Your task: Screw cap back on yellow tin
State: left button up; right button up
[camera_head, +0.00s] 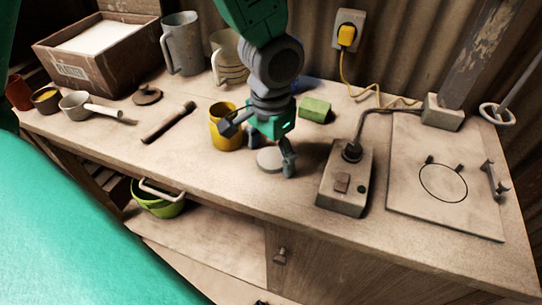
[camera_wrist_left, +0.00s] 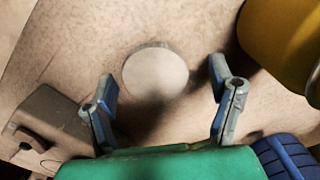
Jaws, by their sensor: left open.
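The yellow tin (camera_head: 222,130) stands upright on the workbench, just left of my left gripper in the head view. Its curved yellow side also shows at the upper right of the left wrist view (camera_wrist_left: 283,40). A pale round cap (camera_head: 270,159) lies flat on the bench, right of the tin and close to its base. In the left wrist view the cap (camera_wrist_left: 155,73) lies between and beyond the fingertips. My left gripper (camera_head: 270,160) points down over the cap, open, its fingers (camera_wrist_left: 160,85) apart on either side and holding nothing. My right gripper is not in view.
A grey switch box (camera_head: 342,182) with a cable stands right of the gripper. A green block (camera_head: 315,109) lies behind it. A dark rod (camera_head: 168,122) lies left of the tin. Mugs (camera_head: 181,45) stand at the back. The bench front edge is clear.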

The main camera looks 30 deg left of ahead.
aim_at(273, 156)
pick_arm(q)
jog(key=shift+d, duration=0.2)
jog(key=c, duration=0.7)
jog(key=shift+d+r, duration=0.1)
jog(key=shift+d, duration=0.1)
jog(key=shift+c, duration=0.4)
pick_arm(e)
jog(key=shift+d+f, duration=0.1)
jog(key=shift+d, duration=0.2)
pick_arm(q)
jog(key=shift+a+r, duration=0.15)
jog(key=shift+r, duration=0.05)
notch_tip(273, 156, up, 10)
jog(key=p, duration=0.2)
jog(key=shift+f, duration=0.25)
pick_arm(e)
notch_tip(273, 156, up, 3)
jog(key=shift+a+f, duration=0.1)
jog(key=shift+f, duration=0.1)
